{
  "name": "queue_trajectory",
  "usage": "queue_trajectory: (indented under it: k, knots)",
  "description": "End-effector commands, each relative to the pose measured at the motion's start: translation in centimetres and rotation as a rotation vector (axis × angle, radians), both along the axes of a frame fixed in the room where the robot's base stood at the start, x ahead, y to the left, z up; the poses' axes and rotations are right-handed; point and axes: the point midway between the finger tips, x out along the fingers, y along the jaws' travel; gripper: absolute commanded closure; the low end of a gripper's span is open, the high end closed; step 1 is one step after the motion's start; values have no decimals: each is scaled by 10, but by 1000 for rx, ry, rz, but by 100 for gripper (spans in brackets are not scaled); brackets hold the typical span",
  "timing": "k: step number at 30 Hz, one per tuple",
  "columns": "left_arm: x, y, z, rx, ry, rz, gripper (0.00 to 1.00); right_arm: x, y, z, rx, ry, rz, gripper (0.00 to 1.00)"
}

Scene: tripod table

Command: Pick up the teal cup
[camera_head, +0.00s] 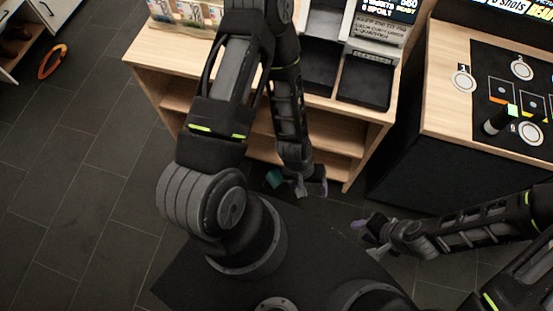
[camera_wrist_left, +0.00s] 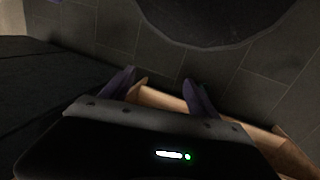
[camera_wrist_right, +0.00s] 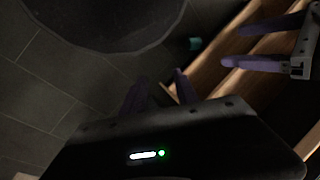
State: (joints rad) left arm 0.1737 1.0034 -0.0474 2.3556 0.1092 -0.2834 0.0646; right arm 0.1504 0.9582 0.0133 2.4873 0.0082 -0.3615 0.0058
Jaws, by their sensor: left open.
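The teal cup (camera_head: 273,178) is a small teal shape low down in front of the wooden unit in the head view, partly hidden by my left gripper. It also shows in the right wrist view (camera_wrist_right: 195,43), small and dim beside the wooden boards; I cannot tell exactly what it rests on. My left gripper (camera_head: 312,188) is open and empty, just right of the cup in the head view. Its spread fingers also show in the right wrist view (camera_wrist_right: 255,45). My right gripper (camera_head: 364,228) has its fingers apart and empty, further right. The left wrist view does not show the cup.
A wooden unit (camera_head: 345,120) with open shelves and dark trays stands ahead. A wooden table with a black mat (camera_head: 515,75) is at the right. An orange ring (camera_head: 52,62) lies on the tiled floor at the far left. The left floor is mostly clear.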

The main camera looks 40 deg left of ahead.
Motion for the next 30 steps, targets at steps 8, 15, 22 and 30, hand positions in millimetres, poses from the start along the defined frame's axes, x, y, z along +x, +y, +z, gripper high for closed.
queue_trajectory:
  k: [8,15,22,30]
  knots:
    - [45,70,-196,91,64,311,31,10,-5,-157,-7,-22,-17,64]
    - [78,134,-332,146,97,579,31,18,-8,-268,-12,-41,-30,64]
    - [102,183,-420,171,106,780,31,25,-11,-342,-16,-56,-40,64]
    - [111,201,-443,177,107,855,31,28,-12,-360,-18,-62,-43,64]
